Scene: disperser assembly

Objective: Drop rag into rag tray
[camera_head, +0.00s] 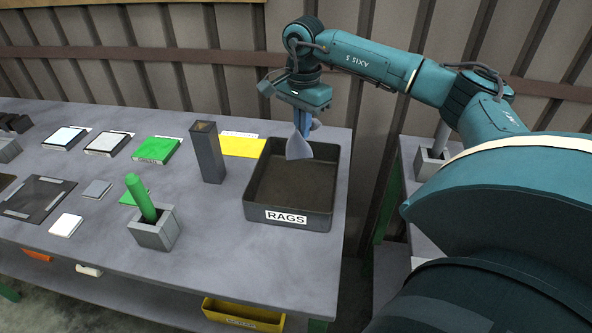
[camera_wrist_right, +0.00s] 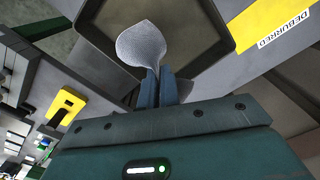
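The rag (camera_head: 299,148) is a pale blue-grey cloth that hangs from my right gripper (camera_head: 301,122). The gripper is shut on it and holds it over the back part of the rag tray (camera_head: 316,211). The tray is a dark, shallow, square box labelled RAGS, and its visible floor is empty. In the right wrist view, the rag (camera_wrist_right: 141,44) spreads out beyond the two blue fingertips (camera_wrist_right: 158,72), with the dark tray (camera_wrist_right: 196,50) behind it. My left gripper is in neither view.
Left of the tray stand a tall dark square holder (camera_head: 207,153) and a yellow plate (camera_head: 243,147). A grey block (camera_head: 153,230) holds a green handle (camera_head: 140,197). Green and pale plates lie farther left. The tray sits near the table's right edge.

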